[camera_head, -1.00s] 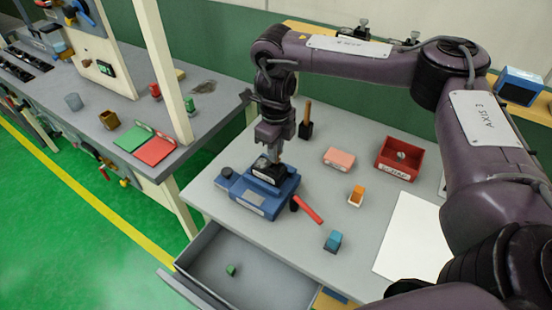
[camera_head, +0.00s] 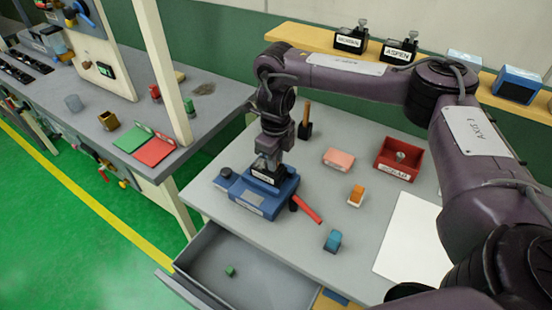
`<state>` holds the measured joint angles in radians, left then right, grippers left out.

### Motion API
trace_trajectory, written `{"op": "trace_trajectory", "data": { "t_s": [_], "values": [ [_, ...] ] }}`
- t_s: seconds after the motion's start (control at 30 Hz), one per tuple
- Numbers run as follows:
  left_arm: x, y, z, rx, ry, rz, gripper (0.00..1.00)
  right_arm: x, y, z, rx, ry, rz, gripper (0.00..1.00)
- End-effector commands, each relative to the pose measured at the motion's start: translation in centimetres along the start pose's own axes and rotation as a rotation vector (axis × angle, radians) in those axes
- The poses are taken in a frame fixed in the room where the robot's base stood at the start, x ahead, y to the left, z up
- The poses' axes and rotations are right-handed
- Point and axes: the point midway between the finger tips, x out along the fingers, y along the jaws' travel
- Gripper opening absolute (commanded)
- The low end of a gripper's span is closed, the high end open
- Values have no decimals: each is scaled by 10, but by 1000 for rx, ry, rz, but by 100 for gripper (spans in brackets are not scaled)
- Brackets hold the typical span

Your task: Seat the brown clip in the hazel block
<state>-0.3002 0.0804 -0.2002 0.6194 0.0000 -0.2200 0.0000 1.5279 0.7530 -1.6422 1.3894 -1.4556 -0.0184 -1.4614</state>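My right gripper (camera_head: 267,163) points down at the blue fixture (camera_head: 284,192) on the grey bench. Its fingertips are at the top of a black block with a white label (camera_head: 263,177) seated in that fixture. The label is too small to read, so I cannot tell whether this is the hazel block. I cannot make out a brown clip; anything between the fingers is hidden or too small to see. Whether the fingers are open or shut does not show. My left gripper is out of view.
A red lever (camera_head: 308,210) sticks out from the fixture. A pink block (camera_head: 339,158), red bin (camera_head: 399,160), orange piece (camera_head: 356,195) and blue piece (camera_head: 333,241) stand to the right. An open drawer (camera_head: 215,262) is in front. Labelled black blocks (camera_head: 399,52) stand on the back shelf.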

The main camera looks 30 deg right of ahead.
Motion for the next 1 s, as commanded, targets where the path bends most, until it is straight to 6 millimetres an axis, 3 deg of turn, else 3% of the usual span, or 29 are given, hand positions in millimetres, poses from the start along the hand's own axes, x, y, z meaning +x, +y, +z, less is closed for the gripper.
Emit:
{"op": "trace_trajectory", "data": {
  "t_s": [0.03, 0.1, 0.7, 0.9, 1.0],
  "values": [
    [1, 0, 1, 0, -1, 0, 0, 10, 4, -6, -4, 20, 8, 31],
    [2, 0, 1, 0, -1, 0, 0, 11, 4, -6, -5, 21, 8, 39],
    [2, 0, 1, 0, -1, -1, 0, 11, 8, -5, -15, 21, 13, 39],
    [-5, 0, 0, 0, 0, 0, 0, -9, 7, -4, -16, 19, 9, 39],
    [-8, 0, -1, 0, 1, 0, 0, -30, 4, -3, -12, 15, 4, 39]
  ]
}}
